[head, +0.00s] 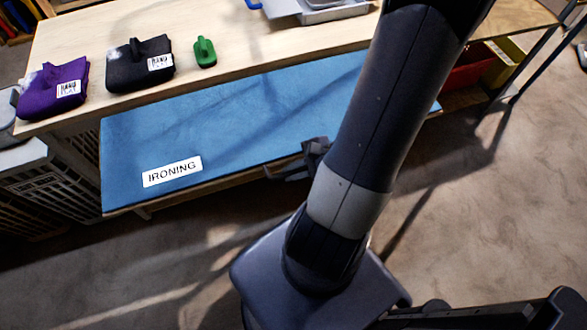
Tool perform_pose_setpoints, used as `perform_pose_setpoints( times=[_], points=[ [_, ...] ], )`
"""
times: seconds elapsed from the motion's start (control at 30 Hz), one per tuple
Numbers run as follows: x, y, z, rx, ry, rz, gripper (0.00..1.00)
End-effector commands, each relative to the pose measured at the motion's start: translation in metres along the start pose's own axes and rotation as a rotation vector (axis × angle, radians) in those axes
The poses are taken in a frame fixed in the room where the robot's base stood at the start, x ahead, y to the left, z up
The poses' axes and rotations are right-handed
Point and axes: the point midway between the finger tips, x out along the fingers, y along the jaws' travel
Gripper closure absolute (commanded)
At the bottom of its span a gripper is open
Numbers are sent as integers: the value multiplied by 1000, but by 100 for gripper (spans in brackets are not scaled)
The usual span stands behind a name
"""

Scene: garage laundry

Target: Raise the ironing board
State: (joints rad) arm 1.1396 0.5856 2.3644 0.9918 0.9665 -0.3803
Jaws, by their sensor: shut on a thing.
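The ironing board (235,135) is a long blue panel with a white "IRONING" label (172,171) near its left end. It lies along the front of the wooden table, its outer edge toward me. My gripper (276,173) is at the board's front edge, right of the label, and is shut on that edge. My arm covers the board's right part and much of the gripper, so the fingertips show only in part.
The wooden tabletop (110,22) behind the board holds a purple bundle (52,92), a black bundle (139,66), a small green object (204,52) and a metal tray (330,10). Pale crates (40,185) stand at left, red and yellow bins at right. The floor in front is clear.

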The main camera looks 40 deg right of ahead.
Motion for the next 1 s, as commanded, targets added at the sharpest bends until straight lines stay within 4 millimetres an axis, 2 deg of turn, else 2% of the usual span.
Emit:
perform_pose_setpoints(
  times=[0.2,0.23,0.33,0.67,0.77,1.0],
  points=[
    [-3,-4,4,-4,-9,-11,100],
    [-4,-4,4,-4,-8,-11,88],
    [-3,-4,4,-4,-8,-11,80],
    [-7,-4,3,-2,-6,-10,80],
    [-17,-4,3,-3,-4,-12,80],
    [-58,-4,3,-2,0,-13,80]
  ],
)
